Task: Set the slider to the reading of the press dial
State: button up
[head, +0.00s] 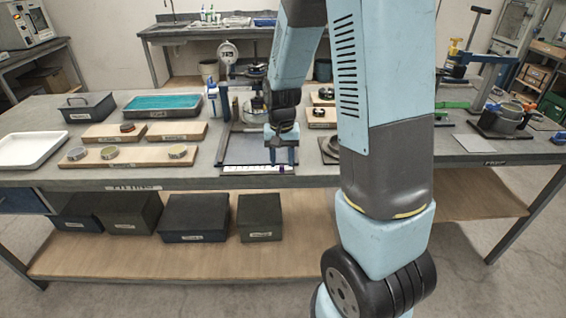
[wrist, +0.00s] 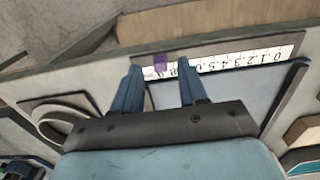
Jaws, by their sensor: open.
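The slider's white number strip (head: 240,169) runs along the front edge of the press base on the bench. It also shows in the wrist view (wrist: 235,58), upside down, with 0 at the right. The purple slider tab (wrist: 160,63) sits near the high-number end, just past the 8. My gripper (head: 282,161) points down at the strip's right end in the head view. In the wrist view its open blue fingers (wrist: 159,66) stand on either side of the tab, with gaps visible. The round white press dial (head: 228,52) stands behind; its reading is too small to tell.
Wooden boards with round pieces (head: 130,155), a white tray (head: 30,149) and a teal-filled tray (head: 163,105) lie to the left. A blue-and-white bottle (head: 213,100) stands by the press frame. A clamp stand is at the right. My arm hides part of the bench.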

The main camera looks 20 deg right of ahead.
jog(key=shift+f, duration=0.85)
jog(key=shift+c, duration=0.4)
grip_shut()
